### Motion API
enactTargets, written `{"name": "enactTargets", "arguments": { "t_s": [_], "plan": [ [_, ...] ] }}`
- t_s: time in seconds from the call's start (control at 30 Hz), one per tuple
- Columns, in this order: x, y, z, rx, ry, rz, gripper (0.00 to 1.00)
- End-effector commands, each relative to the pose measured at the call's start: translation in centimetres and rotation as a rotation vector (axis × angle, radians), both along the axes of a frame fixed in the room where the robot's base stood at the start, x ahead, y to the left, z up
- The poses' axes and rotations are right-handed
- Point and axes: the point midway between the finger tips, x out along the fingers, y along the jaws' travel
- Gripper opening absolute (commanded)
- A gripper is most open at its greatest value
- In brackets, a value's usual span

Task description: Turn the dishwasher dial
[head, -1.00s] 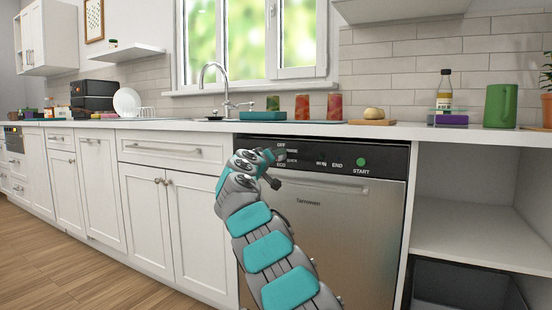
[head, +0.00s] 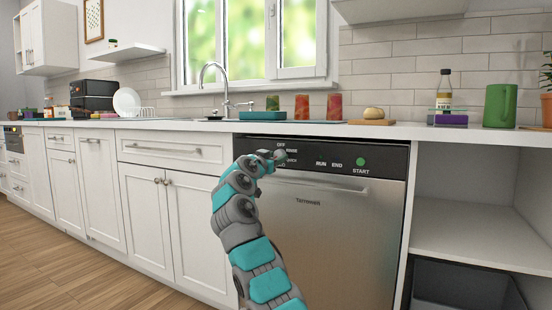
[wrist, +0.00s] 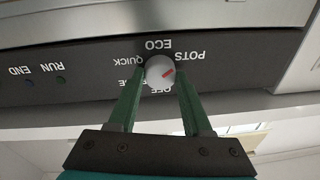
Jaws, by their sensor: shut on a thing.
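The stainless dishwasher (head: 335,235) has a black control strip (head: 390,160) with a green START button (head: 361,161). The wrist view shows the strip upside down. There the round grey dial (wrist: 157,68) sits between the two green fingers of my gripper (wrist: 160,75), which are shut on its sides.
The dishwasher handle (head: 320,183) runs below the strip. The white counter (head: 420,131) above holds several glasses, a wooden board (head: 372,122) and a green mug (head: 499,105). An open shelf (head: 470,245) is at right and white cabinets (head: 145,205) are at left.

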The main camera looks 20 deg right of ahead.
Motion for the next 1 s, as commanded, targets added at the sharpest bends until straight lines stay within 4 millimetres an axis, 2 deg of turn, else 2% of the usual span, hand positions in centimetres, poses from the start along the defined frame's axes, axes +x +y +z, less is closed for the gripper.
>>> {"name": "enactTargets", "arguments": {
  "t_s": [0.3,0.83,0.87,1.0],
  "plan": [
    [0.05,0.05,-0.14,0.069,-0.086,0.0,0.0],
    [0.02,-0.1,-0.11,0.082,-0.102,-0.002,0.0],
    [0.02,-0.1,-0.11,0.082,-0.102,-0.002,0.52],
    [0.01,-0.07,-0.07,0.082,-0.102,-0.002,0.67]
  ]
}}
